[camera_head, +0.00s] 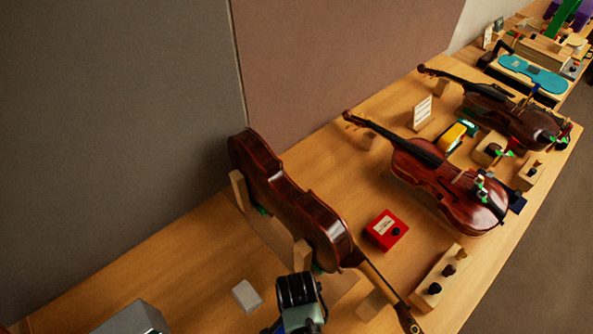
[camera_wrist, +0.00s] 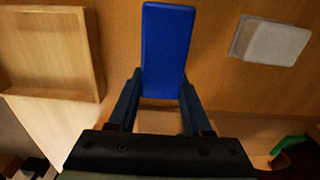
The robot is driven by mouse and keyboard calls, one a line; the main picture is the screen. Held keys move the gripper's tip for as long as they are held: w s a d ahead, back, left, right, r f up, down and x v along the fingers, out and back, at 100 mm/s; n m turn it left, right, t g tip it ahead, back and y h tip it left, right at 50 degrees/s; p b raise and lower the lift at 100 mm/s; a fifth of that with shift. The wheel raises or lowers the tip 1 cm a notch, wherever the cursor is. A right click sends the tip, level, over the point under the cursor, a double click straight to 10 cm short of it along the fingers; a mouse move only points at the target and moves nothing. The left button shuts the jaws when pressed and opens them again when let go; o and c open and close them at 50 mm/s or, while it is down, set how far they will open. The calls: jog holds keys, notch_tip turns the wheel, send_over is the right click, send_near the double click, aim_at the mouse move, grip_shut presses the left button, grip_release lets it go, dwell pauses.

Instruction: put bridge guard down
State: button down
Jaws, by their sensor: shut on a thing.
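The bridge guard (camera_wrist: 166,42) is a plain blue rectangular piece in the wrist view. My gripper (camera_wrist: 160,82) is shut on it, with one dark finger along each side of its near end. The guard points away from the gripper, over the wooden bench (camera_wrist: 215,75). I cannot tell how high it is held. In the head view my dark wrist shows at the bottom middle, and the fingers and the guard are hidden.
A shallow wooden tray (camera_wrist: 94,60) lies left of the guard in the wrist view, and a pale grey block (camera_wrist: 272,40) lies right. In the head view a violin (camera_head: 285,205) stands on edge in a wooden cradle behind my wrist. A red box (camera_head: 386,230) is right of it.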

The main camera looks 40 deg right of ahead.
jog(key=shift+f, duration=0.2)
jog(key=shift+c, duration=1.7)
grip_release()
jog(key=shift+r, duration=0.1)
